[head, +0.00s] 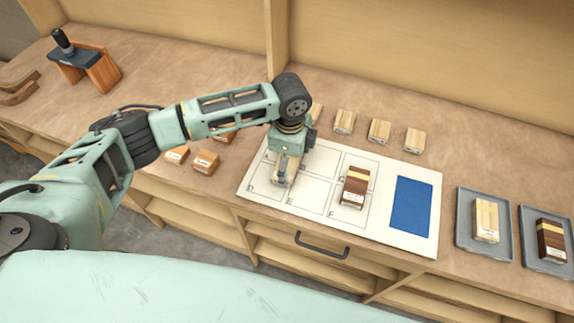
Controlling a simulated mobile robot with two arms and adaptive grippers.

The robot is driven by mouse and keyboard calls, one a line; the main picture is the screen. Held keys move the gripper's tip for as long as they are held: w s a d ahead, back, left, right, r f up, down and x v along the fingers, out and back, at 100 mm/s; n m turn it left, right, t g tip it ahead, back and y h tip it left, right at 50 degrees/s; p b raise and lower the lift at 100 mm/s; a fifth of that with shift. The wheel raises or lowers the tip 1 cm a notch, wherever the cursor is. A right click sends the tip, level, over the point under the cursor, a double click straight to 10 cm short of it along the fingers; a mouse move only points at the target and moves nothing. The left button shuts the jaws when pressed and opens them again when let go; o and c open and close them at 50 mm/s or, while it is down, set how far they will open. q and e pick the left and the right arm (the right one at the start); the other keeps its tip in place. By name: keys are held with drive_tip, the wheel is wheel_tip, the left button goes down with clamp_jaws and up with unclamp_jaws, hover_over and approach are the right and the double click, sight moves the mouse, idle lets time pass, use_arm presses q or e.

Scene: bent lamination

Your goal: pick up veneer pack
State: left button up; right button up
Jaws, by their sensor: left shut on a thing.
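My left gripper (284,178) reaches down over the left part of a white lettered board (312,196). It is shut on a light wood veneer pack (288,165), mostly hidden by the gripper; I cannot tell whether the pack touches the board. A dark brown veneer pack with a pale band (354,186) lies on the board's right column of cells. A pale pack (486,220) lies on one grey tray (466,239) and a dark striped pack (552,240) on another (531,256). My right gripper is not in view.
A blue rectangle (411,204) marks the board's right end. Several pale blocks (379,131) stand behind the board. Orange-brown blocks (205,162) sit left of it, near my arm. A wooden piece with a black-handled clamp (85,66) stands far left. A back panel (430,50) bounds the bench.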

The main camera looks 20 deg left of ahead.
sight(293, 166)
use_arm(q)
drive_tip(key=shift+w, duration=0.1)
drive_tip(key=shift+c, duration=0.2)
drive_tip(key=shift+r, duration=0.4)
drive_tip(key=r+b, duration=0.1)
drive_tip(key=d+r+b, duration=0.1)
drive_tip(key=r, duration=0.1)
drive_tip(key=shift+s+d+r, duration=0.1)
drive_tip(key=shift+s+r, duration=0.1)
drive_tip(key=shift+r, duration=0.1)
drive_tip(key=s+d+r+b, duration=0.2)
drive_tip(key=d+r, duration=0.4)
drive_tip(key=d, duration=0.4)
drive_tip(key=shift+s+r, duration=0.3)
drive_tip(key=shift+s, duration=0.5)
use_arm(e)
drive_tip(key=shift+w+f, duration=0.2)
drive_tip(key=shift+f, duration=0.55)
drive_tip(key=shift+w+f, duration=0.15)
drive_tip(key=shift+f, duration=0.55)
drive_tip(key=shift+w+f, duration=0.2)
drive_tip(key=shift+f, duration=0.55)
